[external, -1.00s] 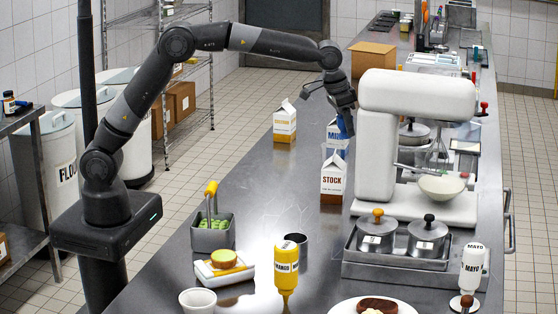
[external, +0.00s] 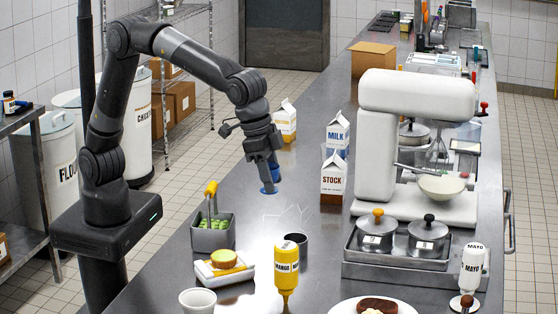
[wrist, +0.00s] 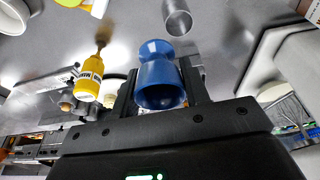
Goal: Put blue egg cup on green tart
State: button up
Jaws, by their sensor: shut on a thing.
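The blue egg cup (external: 269,190) is between the fingers of my gripper (external: 267,170), held above the steel counter left of the stock carton. The wrist view shows the blue egg cup (wrist: 157,75) between both fingers. A tart (external: 223,258) with an orange-brown crust and a yellow-green top sits on a white dish (external: 236,271) at the front left of the counter. It looks like the green tart. My gripper is behind and to the right of it, well above it.
A grey caddy (external: 212,238) with green items and a yellow-topped handle stands behind the tart. The stock carton (external: 333,180) and milk carton (external: 338,135) stand right of my gripper.

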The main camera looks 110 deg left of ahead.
jog(key=s+d+m, duration=0.3)
jog(key=s+d, duration=1.4)
jog(key=d, duration=0.1)
send_over(230, 257)
jog(key=s, duration=0.1)
jog(key=shift+h, duration=0.4)
notch_tip(230, 257, down, 7)
jog(key=shift+s+a+f, duration=0.1)
jog(key=shift+a, duration=0.05)
jog(key=shift+f, duration=1.95)
jog(key=shift+f, duration=0.1)
jog(key=o, duration=1)
